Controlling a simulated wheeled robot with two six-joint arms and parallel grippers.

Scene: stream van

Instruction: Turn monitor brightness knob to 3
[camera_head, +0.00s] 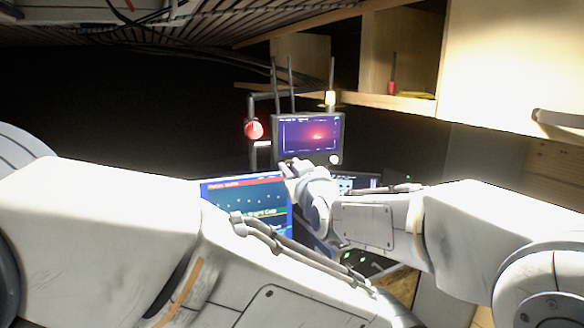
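A small monitor (310,134) with a dark frame and a red-purple picture stands upright in the middle of the view. A pale round knob (334,159) sits at its lower right corner; its setting is too small to read. My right gripper (290,167) comes in from the right and is at the monitor's lower left edge. It covers that corner, and I cannot tell whether it touches anything there. Its fingers are too small and bright to tell open from shut. My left arm crosses the lower left of the view, and its gripper is not in view.
A red and white round part (254,130) is on a bracket left of the monitor. A blue screen (246,198) stands below, partly behind my arms. Wooden shelves (400,103) are behind at the right. Thin antennas (291,85) rise behind the monitor.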

